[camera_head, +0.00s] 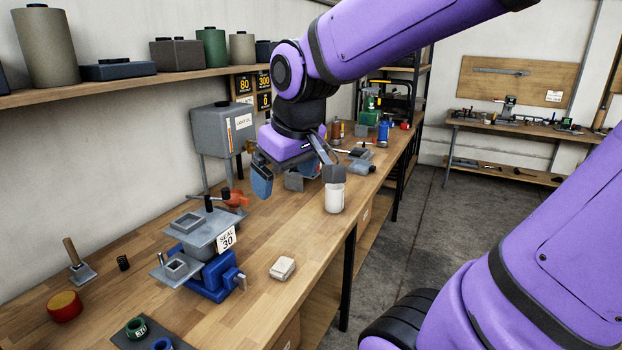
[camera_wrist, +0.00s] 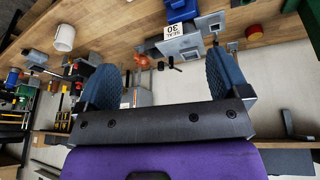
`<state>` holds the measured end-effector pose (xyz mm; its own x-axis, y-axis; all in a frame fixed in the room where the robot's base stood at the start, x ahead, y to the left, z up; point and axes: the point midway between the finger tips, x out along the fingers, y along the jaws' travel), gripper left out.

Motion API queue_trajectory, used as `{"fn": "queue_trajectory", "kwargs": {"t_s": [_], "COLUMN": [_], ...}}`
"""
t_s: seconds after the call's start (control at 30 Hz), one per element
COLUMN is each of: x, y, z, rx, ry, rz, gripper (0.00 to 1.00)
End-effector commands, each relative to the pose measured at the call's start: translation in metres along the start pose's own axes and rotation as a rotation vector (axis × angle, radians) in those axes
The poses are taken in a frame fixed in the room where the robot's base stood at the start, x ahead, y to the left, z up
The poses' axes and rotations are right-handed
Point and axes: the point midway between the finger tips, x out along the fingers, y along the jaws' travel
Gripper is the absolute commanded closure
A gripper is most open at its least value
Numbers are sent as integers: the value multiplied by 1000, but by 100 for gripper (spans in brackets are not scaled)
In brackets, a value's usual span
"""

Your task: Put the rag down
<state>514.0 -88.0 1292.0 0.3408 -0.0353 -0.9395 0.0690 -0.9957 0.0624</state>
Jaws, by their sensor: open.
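A small folded off-white cloth, which looks like the rag (camera_head: 282,268), lies on the wooden workbench (camera_head: 262,312) near its front edge, right of the blue vise. My gripper (camera_head: 298,178) is open and hangs above the bench, farther back than the rag and well apart from it. In the wrist view my gripper's two blue-padded fingers (camera_wrist: 163,80) are spread wide with nothing held between them. I cannot make out the rag in the wrist view.
A blue vise (camera_head: 212,270) carries a grey plate tagged SEAL 30. A white cup (camera_head: 334,197) stands near the bench edge, close to my gripper. A grey box (camera_head: 222,130) is on the wall side. Bare bench surrounds the rag.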

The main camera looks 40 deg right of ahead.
Motion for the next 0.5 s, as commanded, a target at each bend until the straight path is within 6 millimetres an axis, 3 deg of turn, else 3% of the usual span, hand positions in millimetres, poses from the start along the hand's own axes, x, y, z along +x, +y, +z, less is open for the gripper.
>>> {"fn": "queue_trajectory", "kwargs": {"t_s": [0.03,0.2,0.5], "x": [-12,-37,-52], "y": [-5,-16,-24], "z": [11,43,69], "rx": [12,55,90], "ry": [26,79,115], "rz": [-2,-17,-33], "gripper": [6,6,6]}}
